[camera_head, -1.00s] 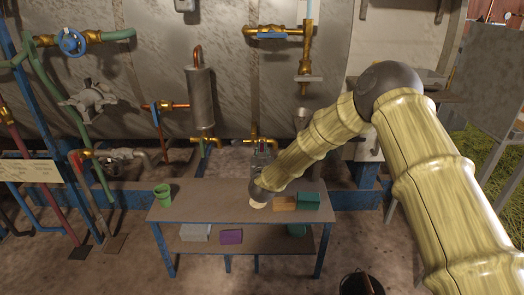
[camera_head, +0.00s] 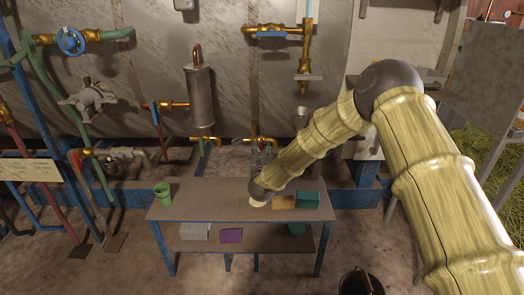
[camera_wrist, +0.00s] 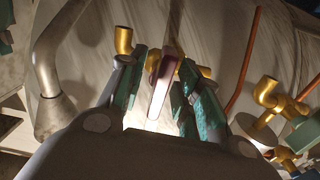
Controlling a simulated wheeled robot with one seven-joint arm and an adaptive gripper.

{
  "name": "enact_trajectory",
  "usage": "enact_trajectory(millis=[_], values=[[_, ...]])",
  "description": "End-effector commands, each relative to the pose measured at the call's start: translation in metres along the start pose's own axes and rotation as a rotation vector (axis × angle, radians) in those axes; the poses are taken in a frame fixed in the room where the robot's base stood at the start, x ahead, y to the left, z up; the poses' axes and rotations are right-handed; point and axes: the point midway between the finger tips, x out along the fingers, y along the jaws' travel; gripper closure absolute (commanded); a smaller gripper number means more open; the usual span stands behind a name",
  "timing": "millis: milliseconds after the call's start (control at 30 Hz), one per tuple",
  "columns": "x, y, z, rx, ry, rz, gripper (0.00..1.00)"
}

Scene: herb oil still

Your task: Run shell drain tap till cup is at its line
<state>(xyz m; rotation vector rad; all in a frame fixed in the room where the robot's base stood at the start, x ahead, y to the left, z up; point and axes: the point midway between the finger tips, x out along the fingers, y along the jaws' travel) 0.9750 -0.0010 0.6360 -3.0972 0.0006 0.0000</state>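The brass tap (camera_wrist: 124,40) in the wrist view has a dark red, pale-edged lever (camera_wrist: 162,85). The lever lies between the teal-padded fingers of my gripper (camera_wrist: 160,96). The fingers stand apart, with gaps visible beside the lever; contact is not clear. In the head view my gripper (camera_head: 262,156) is at the brass tap (camera_head: 262,140) behind the bench, partly hidden by my arm. A green cup (camera_head: 162,196) stands upright at the bench's left end, away from my gripper. Its inside level and any line cannot be made out. No flow is visible.
The bench (camera_head: 205,208) holds an orange-brown block (camera_head: 284,202) and a green box (camera_head: 308,200) at right. Another brass tap (camera_head: 204,140) is left of my gripper, below a grey cylinder (camera_head: 201,98). A dark bucket (camera_head: 360,284) is on the floor. The bench's middle left is clear.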

Motion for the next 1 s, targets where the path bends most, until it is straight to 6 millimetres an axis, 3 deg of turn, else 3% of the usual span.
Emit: enact_trajectory(millis=[167, 633, 800, 1000], values=[[-0.016, -0.001, 0.0, -0.001, -0.001, -0.001, 0.66], [-0.097, 0.0, 0.001, -0.001, -0.002, -0.002, 0.66], [-0.113, 0.001, 0.0, 0.0, -0.001, 0.0, 0.66], [-0.119, 0.001, 0.0, 0.0, -0.001, 0.001, 0.66]])
